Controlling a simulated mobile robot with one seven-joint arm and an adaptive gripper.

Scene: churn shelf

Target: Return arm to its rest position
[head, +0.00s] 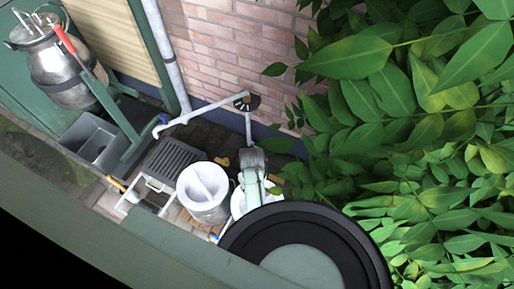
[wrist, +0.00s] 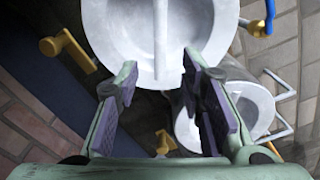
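My gripper (wrist: 160,78) shows in the wrist view with its two purple-padded fingers spread apart. Nothing is between the pads. Beyond the fingertips is a white round container (wrist: 120,35) with a bar across its opening. I cannot tell the exact gap between it and the fingers. A second white container (wrist: 248,85) is beside the right finger, partly hidden by it. In the head view a pale green-grey part of my arm (head: 252,165) reaches down beside the white bucket (head: 203,196). The fingers cannot be made out there.
A metal churn (head: 62,68) stands at the upper left, above a grey basin (head: 98,140). A dark slatted grate (head: 172,163) lies left of the bucket. A drainpipe (head: 165,55) runs down by the brick wall (head: 230,40). Dense leaves (head: 410,130) fill the right side.

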